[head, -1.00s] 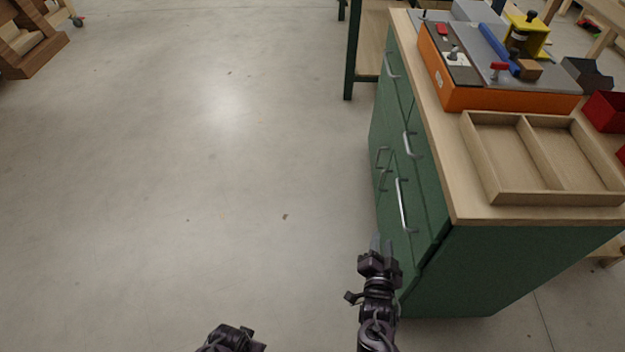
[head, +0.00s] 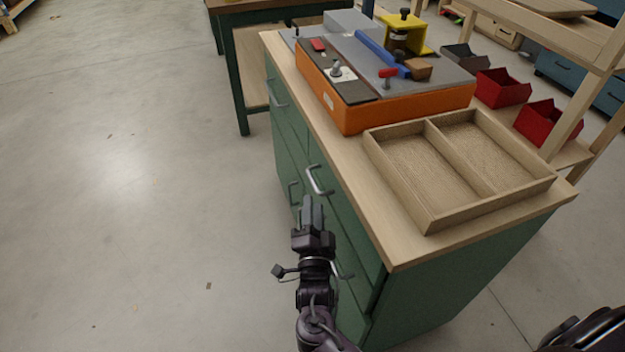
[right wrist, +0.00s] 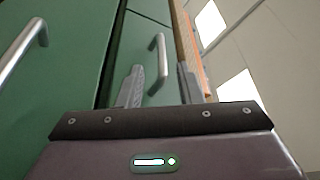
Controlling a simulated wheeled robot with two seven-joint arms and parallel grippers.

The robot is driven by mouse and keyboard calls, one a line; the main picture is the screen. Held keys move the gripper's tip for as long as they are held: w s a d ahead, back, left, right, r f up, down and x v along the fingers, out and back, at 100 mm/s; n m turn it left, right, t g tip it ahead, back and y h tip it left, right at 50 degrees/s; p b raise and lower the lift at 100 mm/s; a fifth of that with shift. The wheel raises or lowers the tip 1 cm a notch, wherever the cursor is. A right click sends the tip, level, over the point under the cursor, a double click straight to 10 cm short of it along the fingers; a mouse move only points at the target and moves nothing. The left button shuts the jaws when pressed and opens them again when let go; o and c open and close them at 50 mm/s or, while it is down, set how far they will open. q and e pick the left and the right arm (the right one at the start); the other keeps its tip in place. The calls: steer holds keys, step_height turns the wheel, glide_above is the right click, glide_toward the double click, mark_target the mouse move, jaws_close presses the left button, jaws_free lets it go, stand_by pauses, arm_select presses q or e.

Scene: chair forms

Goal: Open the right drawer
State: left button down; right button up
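The green cabinet (head: 400,300) has a wooden top and silver bar handles on its front. The near, right-hand drawer (head: 343,217) looks shut; its handle (head: 318,181) is near the top edge. My right gripper (head: 312,212) is in front of the cabinet, just below and beside this handle in the picture. In the right wrist view its two fingers (right wrist: 160,86) are apart and empty. A bar handle (right wrist: 157,60), seemingly the drawer's, lies beyond and between them, with no contact visible. A larger handle (right wrist: 22,52) is at the left there. My left gripper is out of view.
A divided wooden tray (head: 455,165) and an orange box (head: 350,115) with tools stand on the cabinet top. Farther handles (head: 277,96) are on the front. Red bins (head: 500,88) stand behind. The floor left of the cabinet is clear.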

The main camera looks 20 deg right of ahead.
steer(key=x, duration=0.6)
steer(key=shift+w+r, duration=0.1)
steer(key=shift+r, duration=0.05)
jaws_close()
